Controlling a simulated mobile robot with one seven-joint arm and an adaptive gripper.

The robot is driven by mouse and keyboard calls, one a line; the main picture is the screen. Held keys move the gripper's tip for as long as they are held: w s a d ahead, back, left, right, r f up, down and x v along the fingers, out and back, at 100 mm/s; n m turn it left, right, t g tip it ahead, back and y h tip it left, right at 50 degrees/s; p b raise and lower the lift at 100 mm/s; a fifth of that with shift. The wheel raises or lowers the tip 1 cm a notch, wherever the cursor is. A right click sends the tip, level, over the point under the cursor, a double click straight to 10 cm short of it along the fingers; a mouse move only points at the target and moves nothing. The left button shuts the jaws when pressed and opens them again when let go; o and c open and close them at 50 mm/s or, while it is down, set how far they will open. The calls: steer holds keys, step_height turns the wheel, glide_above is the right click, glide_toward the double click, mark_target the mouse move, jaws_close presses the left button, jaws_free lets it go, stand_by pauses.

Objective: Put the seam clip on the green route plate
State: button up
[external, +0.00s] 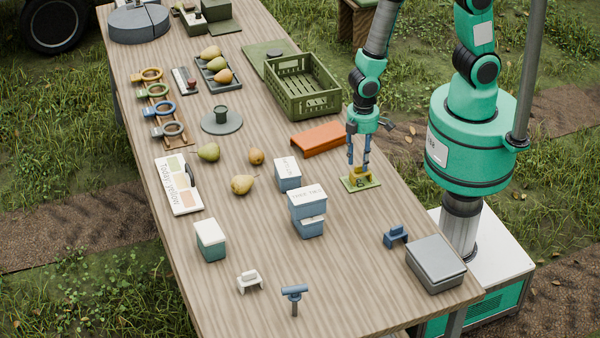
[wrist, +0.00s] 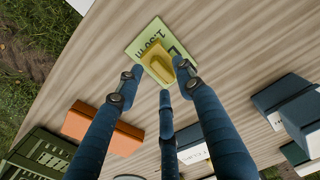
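A yellow clip (external: 360,175), which I take to be the seam clip, is on the green plate (external: 347,184), or very close above it. In the wrist view the clip (wrist: 161,71) covers the middle of the plate (wrist: 138,48), with dark printing partly showing beside it. My gripper (external: 359,166) points down over it, with blue fingers on both sides of the clip. In the wrist view the fingertips of my gripper (wrist: 159,68) lie close against its sides. I cannot tell whether they press on it.
An orange cover (external: 319,136) and a green crate (external: 307,91) stand behind the plate. Labelled blue boxes (external: 308,205) are to its left. A blue clip (external: 396,236) and a grey box (external: 435,264) are nearer the front right. A white clip (external: 250,281) lies at the front.

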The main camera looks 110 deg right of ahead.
step_height(320, 180, up, 11)
steer(key=p, duration=0.2)
stand_by(0.3)
stand_by(0.6)
step_height(320, 180, up, 17)
steer(key=t, duration=0.3)
steer(key=s+r+t, duration=0.1)
steer(key=s+r, duration=0.4)
steer(key=r, duration=0.3)
steer(key=s+r+t, duration=0.1)
steer(key=s+r, duration=0.5)
steer(key=r, duration=0.2)
steer(key=shift+a+r+t, duration=0.25)
steer(key=shift+r+t, duration=0.05)
steer(key=shift+r, duration=0.05)
steer(key=shift+s, duration=0.1)
steer(key=shift+f+b, duration=0.6)
steer(key=shift+f, duration=0.15)
